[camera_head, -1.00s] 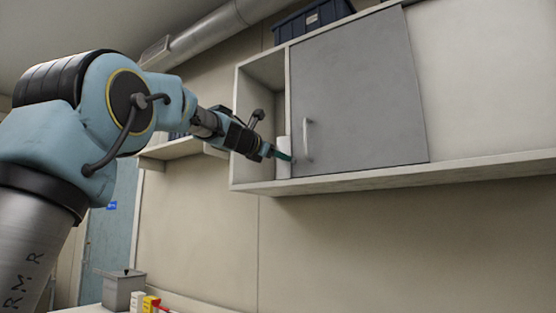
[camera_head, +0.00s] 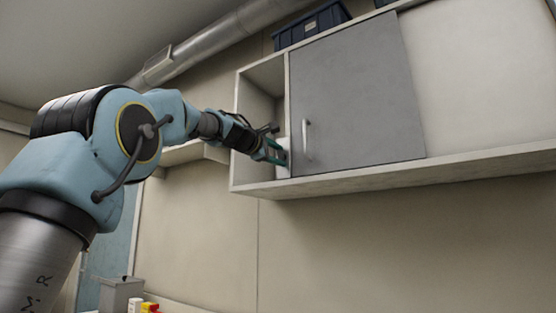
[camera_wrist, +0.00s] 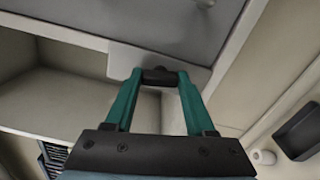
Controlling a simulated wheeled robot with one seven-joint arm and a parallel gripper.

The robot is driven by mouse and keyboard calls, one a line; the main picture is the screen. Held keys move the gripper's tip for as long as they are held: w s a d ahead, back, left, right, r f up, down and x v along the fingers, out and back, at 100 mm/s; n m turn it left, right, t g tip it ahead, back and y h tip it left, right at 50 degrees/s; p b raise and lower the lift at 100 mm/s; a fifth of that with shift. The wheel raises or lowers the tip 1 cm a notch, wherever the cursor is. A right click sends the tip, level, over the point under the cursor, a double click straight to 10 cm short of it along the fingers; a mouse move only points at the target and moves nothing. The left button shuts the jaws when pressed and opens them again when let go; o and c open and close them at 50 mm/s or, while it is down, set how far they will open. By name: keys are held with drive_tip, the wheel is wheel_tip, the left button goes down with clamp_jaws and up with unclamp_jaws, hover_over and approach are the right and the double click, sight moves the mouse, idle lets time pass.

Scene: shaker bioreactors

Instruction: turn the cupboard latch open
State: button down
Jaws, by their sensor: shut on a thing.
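The cupboard latch (camera_wrist: 125,62) is a pale flat plate at the front edge of the cupboard in the wrist view. My gripper (camera_wrist: 160,76) is shut on the latch, its two green fingers closing around a dark part in front of the plate. In the head view my gripper (camera_head: 279,154) is at the left edge of the grey cupboard door (camera_head: 360,95), which lies flat against the cupboard front. The fingers cover much of the latch there, and how far it is turned is hard to tell.
The door has a pale vertical handle (camera_head: 307,140) just right of my gripper. An open cupboard compartment (camera_head: 262,85) lies left of the door. A dark blue crate (camera_head: 312,22) stands on top. A ledge (camera_head: 450,164) runs below. A grey bin (camera_head: 120,293) is low at left.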

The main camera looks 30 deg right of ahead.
drive_tip(key=shift+f+m+b, duration=0.1)
drive_tip(key=shift+m+b, duration=0.25)
drive_tip(key=shift+m, duration=0.75)
drive_tip(key=shift+c, duration=1.2)
unclamp_jaws()
drive_tip(key=b+v, duration=0.5)
drive_tip(key=v, duration=0.6)
